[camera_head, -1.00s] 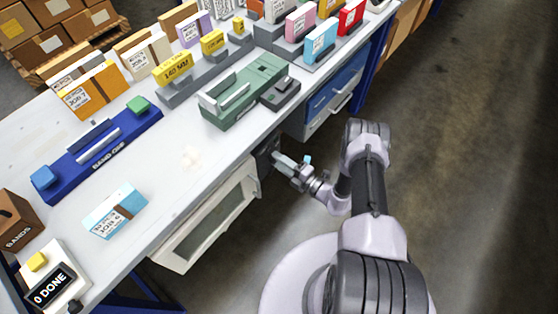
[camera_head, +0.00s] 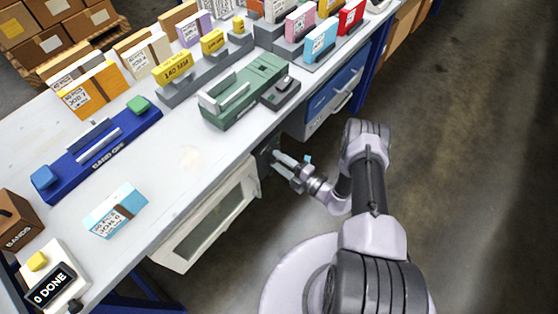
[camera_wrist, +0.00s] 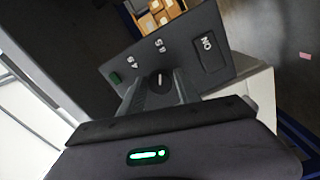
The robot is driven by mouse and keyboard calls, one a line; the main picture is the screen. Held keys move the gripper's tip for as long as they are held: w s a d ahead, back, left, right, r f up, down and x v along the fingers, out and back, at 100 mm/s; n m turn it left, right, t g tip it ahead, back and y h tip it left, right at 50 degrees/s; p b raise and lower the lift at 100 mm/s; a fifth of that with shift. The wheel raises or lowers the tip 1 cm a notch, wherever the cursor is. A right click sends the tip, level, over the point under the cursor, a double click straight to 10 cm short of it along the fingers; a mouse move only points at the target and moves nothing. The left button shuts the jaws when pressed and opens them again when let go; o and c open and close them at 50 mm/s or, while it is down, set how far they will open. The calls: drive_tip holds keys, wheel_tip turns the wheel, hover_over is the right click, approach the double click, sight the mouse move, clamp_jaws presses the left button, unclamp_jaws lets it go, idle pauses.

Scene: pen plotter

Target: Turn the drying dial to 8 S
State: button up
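The drying dial (camera_wrist: 159,80) is a small dark round knob on a dark control panel (camera_wrist: 213,25) in the wrist view. White markings ending in S (camera_wrist: 147,52) stand beside it, too small and tilted to read surely. My gripper (camera_wrist: 159,88) has one finger on each side of the dial, with the tips close to it. I cannot tell whether the fingers press on it. The head view shows my gripper (camera_head: 284,159) at the panel (camera_head: 265,150) under the table edge, where the dial is hidden.
A box at the table's near-left corner displays 0 DONE (camera_head: 52,287). The floor to the right is clear.

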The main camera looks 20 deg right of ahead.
drive_tip(key=shift+o, duration=0.8)
drive_tip(key=p+v, duration=0.4)
drive_tip(key=v, duration=1.3)
drive_tip(key=shift+s, duration=0.15)
drive_tip(key=shift+d+r, duration=0.15)
